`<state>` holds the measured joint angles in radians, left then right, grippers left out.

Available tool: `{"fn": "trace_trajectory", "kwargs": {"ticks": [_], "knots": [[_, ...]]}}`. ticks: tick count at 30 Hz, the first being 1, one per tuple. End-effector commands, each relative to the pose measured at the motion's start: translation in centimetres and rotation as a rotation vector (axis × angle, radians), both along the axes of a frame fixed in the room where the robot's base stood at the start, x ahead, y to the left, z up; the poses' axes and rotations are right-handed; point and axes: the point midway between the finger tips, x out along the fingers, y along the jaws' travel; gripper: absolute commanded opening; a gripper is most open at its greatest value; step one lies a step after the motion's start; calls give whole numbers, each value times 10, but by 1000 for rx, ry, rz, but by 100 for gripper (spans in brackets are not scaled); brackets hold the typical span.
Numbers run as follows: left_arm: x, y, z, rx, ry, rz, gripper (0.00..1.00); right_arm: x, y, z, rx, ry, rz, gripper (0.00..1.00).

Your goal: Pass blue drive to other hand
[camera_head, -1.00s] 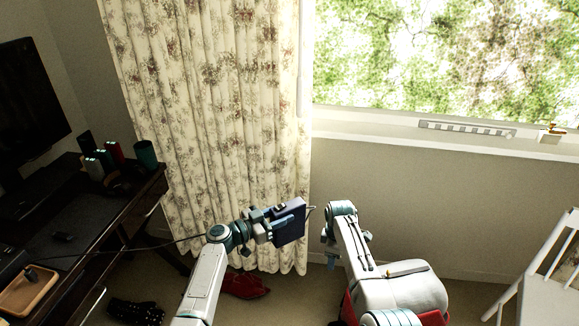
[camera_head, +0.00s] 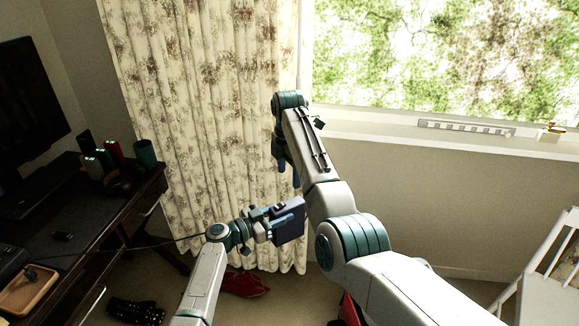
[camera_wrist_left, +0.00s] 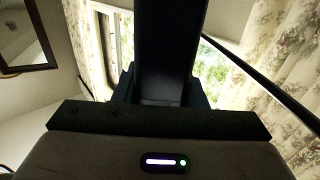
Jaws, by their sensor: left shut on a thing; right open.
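The blue drive (camera_head: 291,226) is a dark blue-violet box held up in the air in front of the curtain. My left gripper (camera_head: 280,212) is shut on it from the left side. In the left wrist view the drive (camera_wrist_left: 167,50) is a dark block rising between the fingers and blocking much of the view. My right gripper (camera_head: 287,172) is above the drive, with its fingers pointing down. It is open and empty, apart from the drive. Part of the right gripper is hidden by its own arm.
A dark desk (camera_head: 125,215) with a monitor (camera_head: 30,110), several small items and a wooden tray (camera_head: 30,290) stands at left. A black cable (camera_head: 130,248) runs from it toward my left arm. Red (camera_head: 243,284) and black (camera_head: 135,311) items lie on the floor. A white frame (camera_head: 545,285) stands at right.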

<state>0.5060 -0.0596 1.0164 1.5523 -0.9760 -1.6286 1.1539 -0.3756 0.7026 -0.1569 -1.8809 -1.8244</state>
Motion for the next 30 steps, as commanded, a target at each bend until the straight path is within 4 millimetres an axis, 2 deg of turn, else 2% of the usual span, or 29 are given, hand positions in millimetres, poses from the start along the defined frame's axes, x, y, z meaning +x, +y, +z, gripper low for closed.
{"fn": "trace_trajectory", "kwargs": {"ticks": [9, 15, 21, 29, 30], "knots": [[1, 0, 2, -2, -2, 0, 0, -1, 0, -62, 0, 2, -2, 64], [1, 0, 2, -2, -2, 0, 0, -1, 0, -89, 0, 1, -2, 64], [1, 0, 2, -2, -2, 0, 0, 0, 0, -100, 1, -1, -3, 64], [1, 0, 2, -2, -2, 0, 0, 0, -1, -101, 1, -1, -3, 64], [1, 0, 2, -2, -2, 0, 0, 0, -1, -101, 1, -1, -3, 56]]}}
